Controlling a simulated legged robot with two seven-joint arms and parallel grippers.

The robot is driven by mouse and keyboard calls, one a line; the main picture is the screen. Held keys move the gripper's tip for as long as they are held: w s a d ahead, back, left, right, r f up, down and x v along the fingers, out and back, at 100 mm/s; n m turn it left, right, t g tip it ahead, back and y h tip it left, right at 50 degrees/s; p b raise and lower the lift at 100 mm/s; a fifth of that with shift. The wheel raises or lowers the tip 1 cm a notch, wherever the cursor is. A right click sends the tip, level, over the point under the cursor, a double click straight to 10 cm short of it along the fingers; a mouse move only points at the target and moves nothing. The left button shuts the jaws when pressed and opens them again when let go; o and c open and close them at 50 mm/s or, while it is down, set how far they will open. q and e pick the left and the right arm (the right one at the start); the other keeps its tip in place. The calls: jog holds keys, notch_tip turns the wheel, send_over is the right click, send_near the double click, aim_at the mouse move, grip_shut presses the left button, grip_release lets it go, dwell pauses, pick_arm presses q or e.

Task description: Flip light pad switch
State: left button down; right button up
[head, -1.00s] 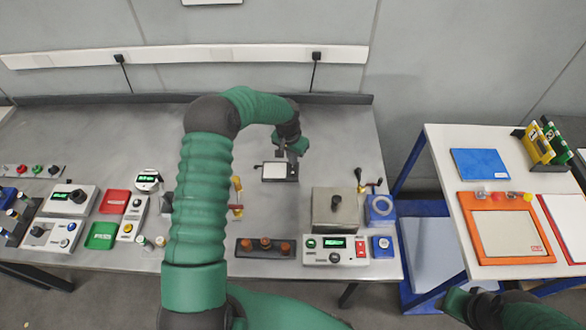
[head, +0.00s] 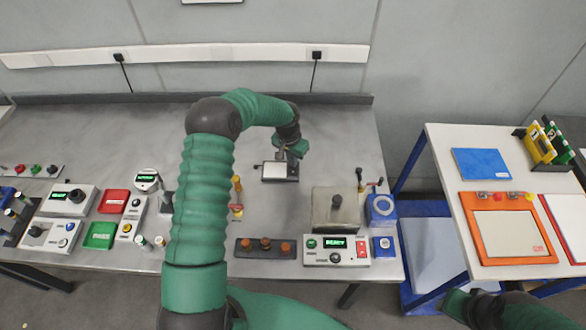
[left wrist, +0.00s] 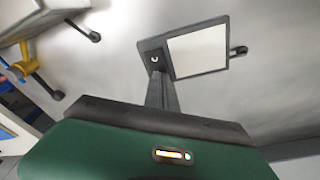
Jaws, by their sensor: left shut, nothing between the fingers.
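The light pad (head: 279,176) is a small dark-framed pad with a pale white panel, lying on the grey bench. In the left wrist view the pad (left wrist: 198,52) shows close up, with a small round switch (left wrist: 155,57) at its left end. My left gripper (head: 281,154) is over the pad's far edge. In the left wrist view its closed fingers (left wrist: 159,78) point at the switch end, with nothing held. I cannot tell whether they touch the switch. Part of my right arm (head: 455,303) shows at the bottom right; its fingers cannot be made out.
Right of the pad stand a metal box (head: 335,205) and a control panel with a green display (head: 335,243). A dark block with orange knobs (head: 265,247) lies nearer. A yellow-handled valve (head: 237,190) is left of the pad. Bench beyond the pad is clear.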

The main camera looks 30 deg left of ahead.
pick_arm(q)
notch_tip(320, 180, up, 7)
jog(key=p, duration=0.5)
dwell(0.5)
